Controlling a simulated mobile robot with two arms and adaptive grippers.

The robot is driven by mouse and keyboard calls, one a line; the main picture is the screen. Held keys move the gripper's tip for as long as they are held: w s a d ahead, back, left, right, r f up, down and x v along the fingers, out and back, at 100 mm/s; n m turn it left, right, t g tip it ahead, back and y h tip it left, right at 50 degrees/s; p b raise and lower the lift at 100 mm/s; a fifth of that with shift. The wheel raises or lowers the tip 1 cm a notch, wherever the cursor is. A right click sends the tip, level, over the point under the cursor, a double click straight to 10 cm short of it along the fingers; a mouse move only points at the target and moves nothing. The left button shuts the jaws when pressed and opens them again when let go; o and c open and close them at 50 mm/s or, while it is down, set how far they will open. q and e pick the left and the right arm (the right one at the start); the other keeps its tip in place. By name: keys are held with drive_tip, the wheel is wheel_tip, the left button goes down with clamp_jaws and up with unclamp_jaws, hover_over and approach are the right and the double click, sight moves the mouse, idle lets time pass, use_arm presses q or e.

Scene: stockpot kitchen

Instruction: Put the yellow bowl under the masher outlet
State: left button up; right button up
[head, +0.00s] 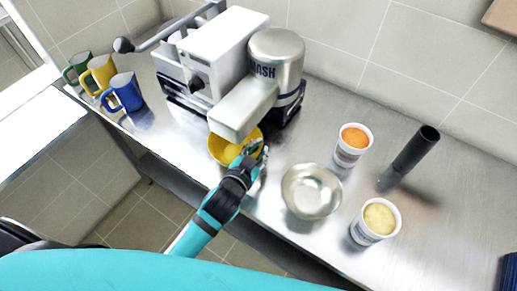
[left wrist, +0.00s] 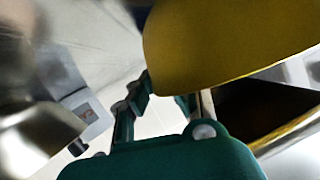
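The yellow bowl (head: 220,151) is at the foot of the masher (head: 275,55), partly hidden below its grey outlet arm (head: 237,113). In the left wrist view the yellow bowl (left wrist: 225,40) fills the upper right, close to the fingers. My left gripper (head: 257,149) is at the bowl's right-hand rim, and its fingers look closed on it. In the left wrist view one finger of my left gripper (left wrist: 165,98) shows clearly; the bowl hides much of the other. I cannot tell whether the bowl rests on the counter. My right gripper is not in view.
A metal bowl (head: 311,191) stands right of my left gripper. Green, yellow and blue mugs (head: 125,93) stand at the left. The counter's front edge is close.

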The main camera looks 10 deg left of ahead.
use_arm(q)
drive_tip(key=shift+o, duration=1.3)
drive_tip(key=shift+r, duration=0.2)
drive_tip(key=shift+s, duration=0.35)
drive_tip(key=b+v, duration=0.1)
drive_tip(key=v, duration=1)
drive_tip(key=shift+s+b, duration=0.15)
drive_tip(key=shift+b, duration=0.15)
drive_tip(key=shift+a+r, duration=0.1)
